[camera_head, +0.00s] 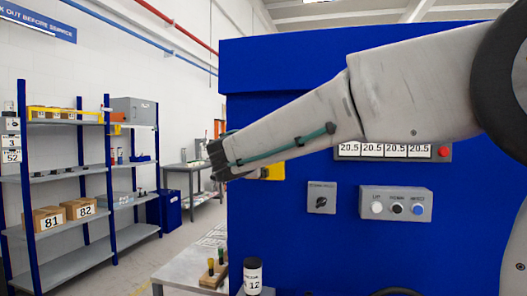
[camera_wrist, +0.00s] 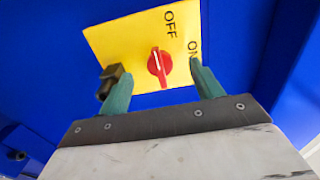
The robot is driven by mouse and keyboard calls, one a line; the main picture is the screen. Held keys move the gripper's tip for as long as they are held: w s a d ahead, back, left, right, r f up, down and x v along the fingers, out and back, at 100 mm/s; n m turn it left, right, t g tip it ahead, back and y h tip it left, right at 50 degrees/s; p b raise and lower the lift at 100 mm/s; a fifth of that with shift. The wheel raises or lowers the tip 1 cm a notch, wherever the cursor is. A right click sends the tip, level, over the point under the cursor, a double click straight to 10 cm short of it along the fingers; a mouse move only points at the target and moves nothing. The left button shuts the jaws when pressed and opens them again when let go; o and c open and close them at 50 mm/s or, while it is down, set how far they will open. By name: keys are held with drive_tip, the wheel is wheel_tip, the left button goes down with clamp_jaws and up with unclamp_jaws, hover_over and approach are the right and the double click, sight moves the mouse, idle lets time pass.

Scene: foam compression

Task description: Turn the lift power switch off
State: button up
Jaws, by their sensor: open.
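The switch is a red rotary knob (camera_wrist: 160,65) on a yellow plate (camera_wrist: 108,38) marked OFF at the top and ON to the right. A pale line on the knob points roughly upward; I cannot tell exactly which mark it meets. In the head view only a bit of the yellow plate (camera_head: 274,172) shows below my arm; the knob is hidden. My gripper (camera_wrist: 158,70) is open, its two green fingers on either side of the knob in the wrist view, with visible gaps. Contact cannot be told. In the head view my gripper (camera_head: 217,160) is at the arm's left end.
The blue cabinet (camera_head: 290,255) carries a grey selector box (camera_head: 321,197), a button box (camera_head: 396,204) and a display panel (camera_head: 392,151). A table (camera_head: 180,273) with a labelled jar (camera_head: 252,275) is below; shelves (camera_head: 75,180) stand left.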

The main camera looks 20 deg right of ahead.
drive_tip(key=shift+s+a, duration=0.1)
idle(0.3)
drive_tip(key=v, duration=0.6)
drive_tip(key=shift+s+a, duration=0.25)
drive_tip(key=shift+s, duration=0.05)
idle(0.5)
